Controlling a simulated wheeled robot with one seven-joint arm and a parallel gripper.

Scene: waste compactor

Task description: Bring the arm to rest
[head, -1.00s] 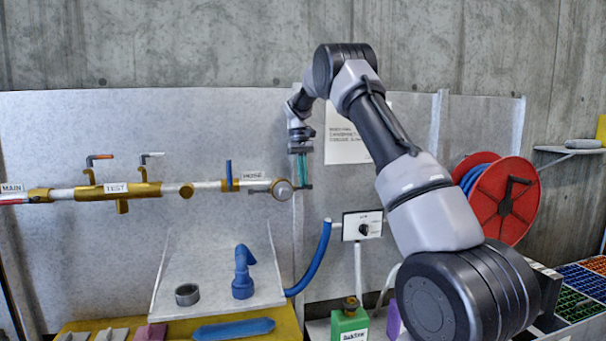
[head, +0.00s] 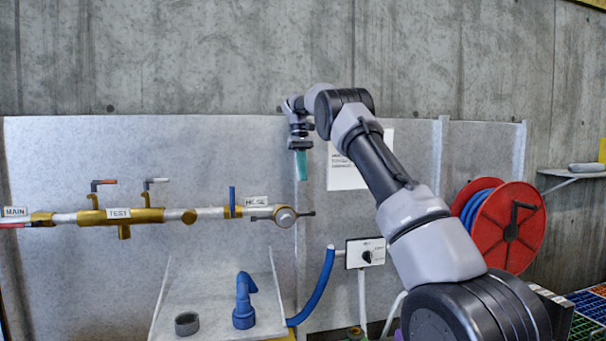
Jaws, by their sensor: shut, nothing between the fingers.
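My gripper (head: 301,168) hangs at the end of my raised arm, fingers pointing down, in front of the grey panel. Its teal fingers are shut with nothing between them. It is above and slightly right of the round end fitting (head: 285,217) of the pipe, apart from it in the picture.
The wall pipe carries the labels MAIN (head: 15,211), TEST (head: 118,213) and HOSE (head: 256,201). A blue hose (head: 318,290), a switch box (head: 365,253) and a red hose reel (head: 511,228) are around my arm. A tray below holds a grey ring (head: 187,323) and a blue elbow (head: 243,302). The upper wall is clear.

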